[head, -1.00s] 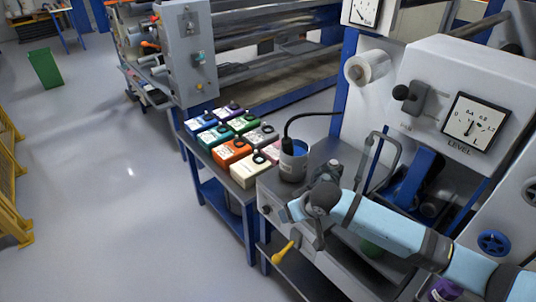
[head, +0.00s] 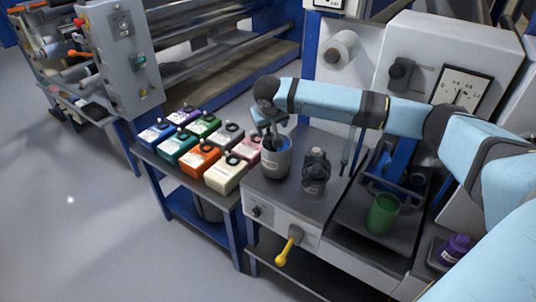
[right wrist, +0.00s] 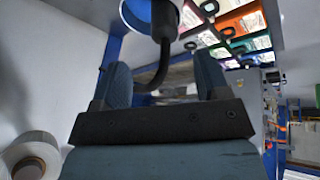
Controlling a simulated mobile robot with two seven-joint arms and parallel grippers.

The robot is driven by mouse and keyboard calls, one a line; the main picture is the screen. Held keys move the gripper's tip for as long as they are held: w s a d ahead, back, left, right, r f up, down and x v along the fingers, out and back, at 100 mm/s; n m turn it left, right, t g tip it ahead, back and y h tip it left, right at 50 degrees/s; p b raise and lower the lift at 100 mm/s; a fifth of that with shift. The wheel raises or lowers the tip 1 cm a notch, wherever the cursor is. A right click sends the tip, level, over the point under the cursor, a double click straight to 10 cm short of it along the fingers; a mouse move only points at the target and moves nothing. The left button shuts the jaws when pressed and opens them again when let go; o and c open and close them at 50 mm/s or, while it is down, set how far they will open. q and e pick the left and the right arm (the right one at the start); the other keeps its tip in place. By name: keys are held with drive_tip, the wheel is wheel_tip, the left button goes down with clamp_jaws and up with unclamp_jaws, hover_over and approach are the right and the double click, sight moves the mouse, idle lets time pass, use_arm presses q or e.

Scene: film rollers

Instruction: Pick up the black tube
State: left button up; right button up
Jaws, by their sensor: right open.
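The black tube (right wrist: 164,58) shows in the right wrist view, coming out of a pail and curving between my finger pads, apart from at least one of them. In the head view the tube is mostly hidden behind my right gripper (head: 272,130). The grey pail (head: 268,163) with blue inside stands on the bench, directly below that gripper. My right gripper also shows in the right wrist view (right wrist: 163,78), its two blue pads apart on either side of the tube. My left gripper is out of view.
Several coloured containers (head: 200,158) stand left of the pail. A dark fitting (head: 316,170) sits just right of it. A green cup (head: 382,213) and a purple bottle (head: 454,248) are further right. A yellow lever (head: 287,246) sticks out at the bench front.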

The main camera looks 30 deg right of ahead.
sight(269, 135)
drive_tip(key=x, duration=0.7)
drive_tip(key=w+p+x, duration=0.1)
drive_tip(key=x, duration=0.2)
drive_tip(key=shift+w, duration=0.2)
drive_tip(key=shift+w+d+f, duration=0.1)
drive_tip(key=shift+w+f, duration=0.05)
drive_tip(key=shift+f, duration=0.4)
drive_tip(key=c, duration=1)
